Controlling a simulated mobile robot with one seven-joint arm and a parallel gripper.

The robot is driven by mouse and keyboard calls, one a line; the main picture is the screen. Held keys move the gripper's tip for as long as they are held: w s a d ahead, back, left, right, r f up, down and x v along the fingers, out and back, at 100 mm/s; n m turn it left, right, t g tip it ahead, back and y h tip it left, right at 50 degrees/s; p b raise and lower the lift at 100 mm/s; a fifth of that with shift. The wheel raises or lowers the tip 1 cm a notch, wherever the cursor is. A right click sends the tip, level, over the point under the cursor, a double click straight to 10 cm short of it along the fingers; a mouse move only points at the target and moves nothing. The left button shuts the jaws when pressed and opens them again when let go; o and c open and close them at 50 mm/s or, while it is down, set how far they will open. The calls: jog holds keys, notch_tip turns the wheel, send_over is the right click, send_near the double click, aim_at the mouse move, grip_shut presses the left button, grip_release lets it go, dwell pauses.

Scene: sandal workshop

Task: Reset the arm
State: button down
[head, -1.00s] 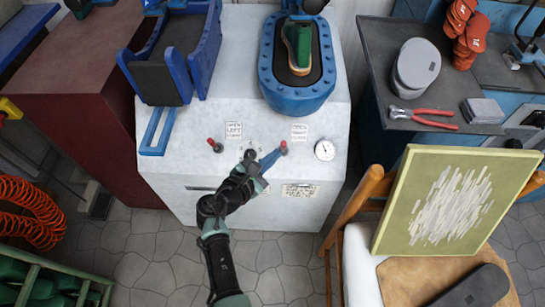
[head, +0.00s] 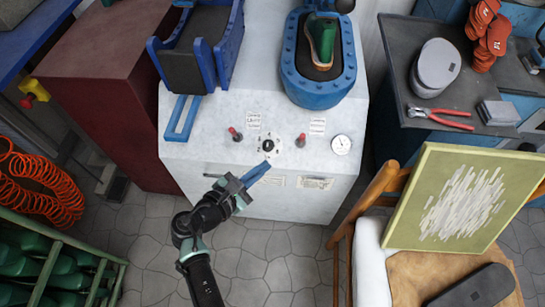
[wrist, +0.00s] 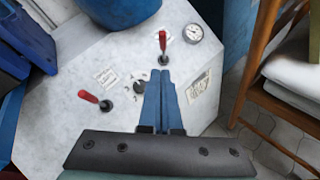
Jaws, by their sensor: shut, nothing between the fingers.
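My gripper (head: 257,172) is in front of the white press machine (head: 205,138), just below its control panel in the head view. Its blue fingers are shut together and hold nothing; they also show in the wrist view (wrist: 159,85). The panel bears a left red-tipped lever (head: 235,134), a dark round knob (head: 267,145) and a right red-tipped lever (head: 300,140). In the head view the fingers look apart from both levers.
A sandal on a green last (head: 322,42) sits in the blue right press station (head: 318,92). A wooden chair (head: 372,205) with a painted board (head: 460,195) stands at right. A dark bench (head: 400,75) holds red pliers (head: 440,117). A green crate rack (head: 70,238) and orange hose (head: 40,190) are at left.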

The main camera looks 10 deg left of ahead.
jog(key=shift+v, duration=0.95)
jog(key=shift+r, duration=0.15)
jog(key=shift+w, duration=0.1)
